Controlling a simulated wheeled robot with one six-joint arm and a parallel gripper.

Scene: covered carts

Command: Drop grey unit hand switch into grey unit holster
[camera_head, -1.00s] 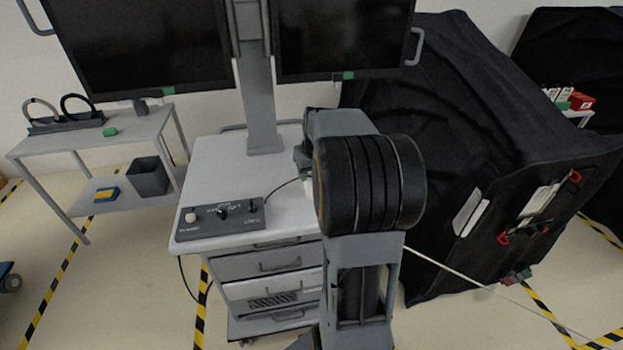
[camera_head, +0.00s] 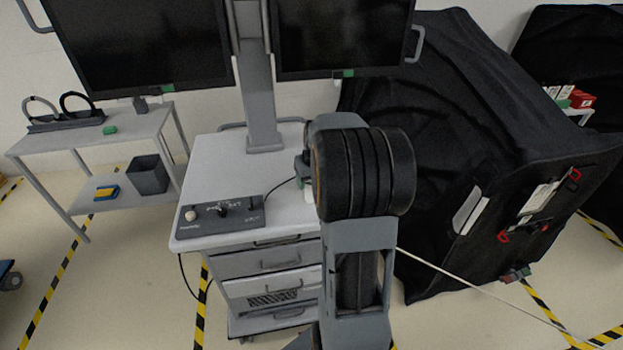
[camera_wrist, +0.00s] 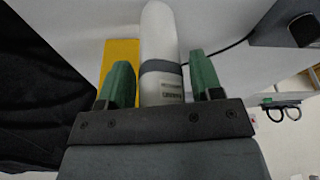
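In the wrist view a white rounded cylinder with a grey band and a small printed label (camera_wrist: 160,75), which looks like the hand switch, lies between the two green fingers of my gripper (camera_wrist: 163,85). A narrow gap shows on each side of it, so my gripper looks open around it. A yellow piece (camera_wrist: 118,58) shows behind the left finger. I cannot make out the holster for certain. In the head view my wrist hides most of the gripper and the switch.
The grey control box (camera_head: 222,213) sits on the white cart top (camera_head: 215,165), with a black cable running toward my gripper. Two monitors stand above the cart. A black-draped cart (camera_head: 450,130) stands close on the right. A side table (camera_head: 95,140) is at the left.

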